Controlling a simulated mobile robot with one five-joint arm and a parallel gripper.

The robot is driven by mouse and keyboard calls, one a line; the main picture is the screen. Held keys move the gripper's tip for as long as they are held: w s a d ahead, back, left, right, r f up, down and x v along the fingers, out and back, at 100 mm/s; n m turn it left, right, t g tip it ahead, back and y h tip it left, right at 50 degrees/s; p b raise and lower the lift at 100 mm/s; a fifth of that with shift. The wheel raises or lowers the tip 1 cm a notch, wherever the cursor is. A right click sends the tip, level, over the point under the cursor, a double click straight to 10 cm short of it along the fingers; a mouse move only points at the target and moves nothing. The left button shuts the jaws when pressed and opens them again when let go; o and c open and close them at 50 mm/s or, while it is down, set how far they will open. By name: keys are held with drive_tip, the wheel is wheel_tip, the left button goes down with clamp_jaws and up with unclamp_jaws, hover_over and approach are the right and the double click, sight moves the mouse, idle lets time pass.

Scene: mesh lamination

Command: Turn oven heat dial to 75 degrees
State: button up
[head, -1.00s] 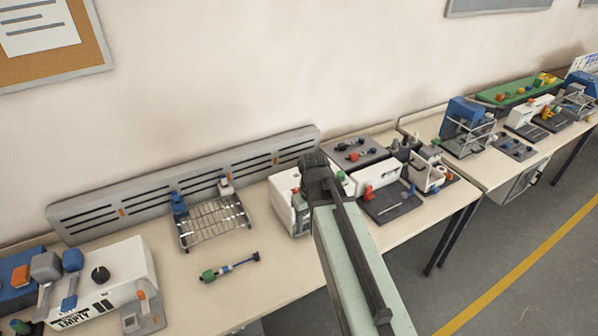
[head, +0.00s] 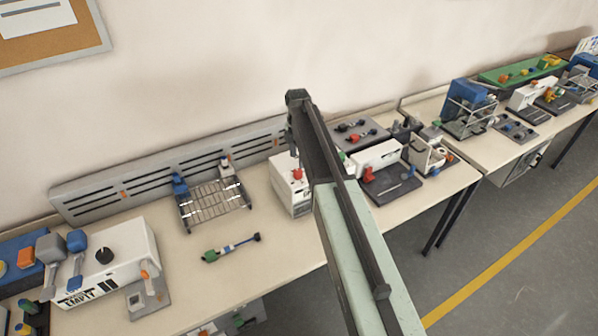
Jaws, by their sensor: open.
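A white box (head: 284,186) with a red knob (head: 297,174) on its face stands behind and left of my arm, partly hidden by it. I cannot tell which of these, if either, is the oven heat dial, and no degree marks are readable. My arm rises from the bottom right of the middle, its dark upper end standing above the bench in the picture. My gripper's fingers do not show.
A wire rack (head: 213,205) and a small green-ended tool (head: 231,248) lie on the bench (head: 270,262). A long grey slotted panel (head: 120,190) runs along the wall. More devices, including a blue-topped one (head: 471,105), stand to the right. Floor is open at lower right.

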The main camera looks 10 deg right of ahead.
sight(298, 171)
wheel_tip(298, 171, down, 7)
drive_tip(key=b, duration=0.6)
drive_tip(key=shift+f+b, duration=0.2)
drive_tip(key=shift+b, duration=0.15)
drive_tip(key=shift+r, duration=0.15)
drive_tip(key=c, duration=1.1)
drive_tip(key=shift+d, duration=0.15)
clamp_jaws()
